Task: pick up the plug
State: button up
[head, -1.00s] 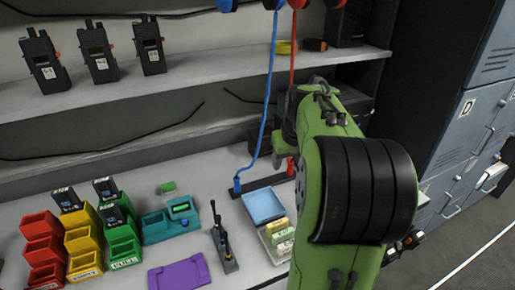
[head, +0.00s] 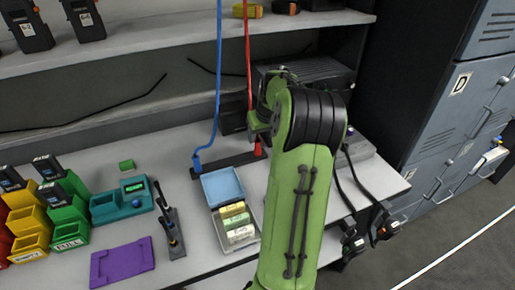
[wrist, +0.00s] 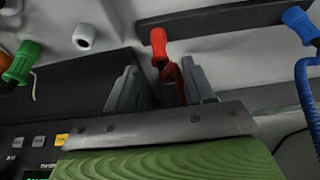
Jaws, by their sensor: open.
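A red plug (wrist: 159,42) shows in the wrist view just beyond the fingertips, in line with the gap, with a red part behind it reaching down between the fingers. In the head view the red plug (head: 257,150) hangs on a red cable near the back of the bench, partly hidden by my arm. My gripper (wrist: 162,78) is open. I cannot tell whether a finger touches the red plug. A blue plug (wrist: 300,24) is at the right and a green plug (wrist: 24,62) at the left in the wrist view.
A black device panel (wrist: 65,85) lies left of my gripper in the wrist view. A shelf (head: 150,40) runs above; lockers (head: 465,110) stand right.

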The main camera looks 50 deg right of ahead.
aim_at(259, 142)
jog(key=b+x, duration=0.2)
jog(key=x, duration=0.3)
jog(key=shift+f, duration=0.3)
jog(key=shift+r, duration=0.15)
jog(key=shift+c, duration=0.6)
jog(key=c, duration=0.7)
notch_tip(259, 142, up, 10)
jog(key=p, duration=0.4)
